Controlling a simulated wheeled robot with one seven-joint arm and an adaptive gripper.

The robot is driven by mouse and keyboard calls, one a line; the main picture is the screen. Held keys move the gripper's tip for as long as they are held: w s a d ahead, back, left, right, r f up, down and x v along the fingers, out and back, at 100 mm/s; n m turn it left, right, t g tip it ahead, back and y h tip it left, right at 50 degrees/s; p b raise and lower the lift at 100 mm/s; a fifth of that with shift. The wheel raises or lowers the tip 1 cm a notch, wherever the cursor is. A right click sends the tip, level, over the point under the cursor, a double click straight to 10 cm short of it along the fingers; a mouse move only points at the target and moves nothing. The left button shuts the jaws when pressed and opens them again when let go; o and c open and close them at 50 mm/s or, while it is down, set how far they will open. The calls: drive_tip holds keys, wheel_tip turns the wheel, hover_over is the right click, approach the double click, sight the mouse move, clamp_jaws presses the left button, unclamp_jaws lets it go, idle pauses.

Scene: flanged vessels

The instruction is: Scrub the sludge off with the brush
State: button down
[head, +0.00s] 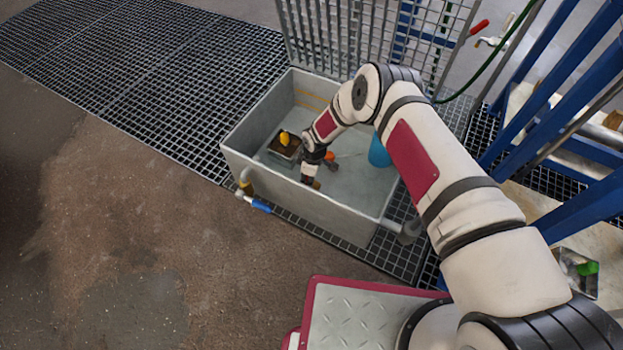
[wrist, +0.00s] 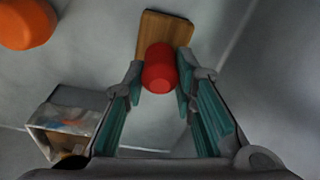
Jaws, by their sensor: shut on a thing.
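My gripper (wrist: 159,88) is shut on the red handle (wrist: 159,68) of a brush with a wooden block (wrist: 164,30). The bristles are hidden under the block. In the head view my gripper (head: 310,170) is low inside the grey basin (head: 350,209), near its front wall, with a bit of the brown block (head: 316,185) showing beneath. I cannot tell whether the brush touches the floor. Yellow-brown streaks (head: 312,97) mark the basin's inner back wall; I cannot tell if they are the sludge. No other sludge patch is clear.
In the basin are a dark square box with a yellow thing (head: 284,139) at left, an orange thing (head: 330,156) and a blue cylinder (head: 379,152). The wrist view shows an open box (wrist: 65,127). Blue frame bars (head: 558,130) stand at right.

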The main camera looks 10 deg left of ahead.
drive_tip(key=shift+w+a, duration=0.2)
drive_tip(key=shift+a, duration=0.65)
drive_tip(key=shift+a, duration=0.1)
drive_tip(key=shift+w+a, duration=0.4)
drive_tip(key=shift+a, duration=0.45)
drive_tip(key=shift+s+d+f+p, duration=0.1)
drive_tip(key=shift+s+d+p, duration=0.2)
drive_tip(key=shift+d, duration=0.4)
drive_tip(key=shift+s+d+f+p, duration=0.1)
drive_tip(key=shift+s+d+p, duration=0.2)
drive_tip(key=shift+d, duration=0.35)
drive_tip(key=shift+s+d+r+p, duration=0.1)
drive_tip(key=shift+s+d+p, duration=0.2)
drive_tip(key=shift+d, duration=0.35)
drive_tip(key=shift+s+d+r+p, duration=0.15)
drive_tip(key=shift+d+p, duration=0.3)
drive_tip(key=shift+d, duration=0.25)
drive_tip(key=shift+s+d+f+p, duration=0.1)
drive_tip(key=shift+s+d+p, duration=0.2)
drive_tip(key=shift+d, duration=0.35)
drive_tip(key=shift+d, duration=0.1)
drive_tip(key=shift+s+d+r+p, duration=0.15)
drive_tip(key=shift+d+p, duration=0.25)
drive_tip(key=shift+d, duration=0.45)
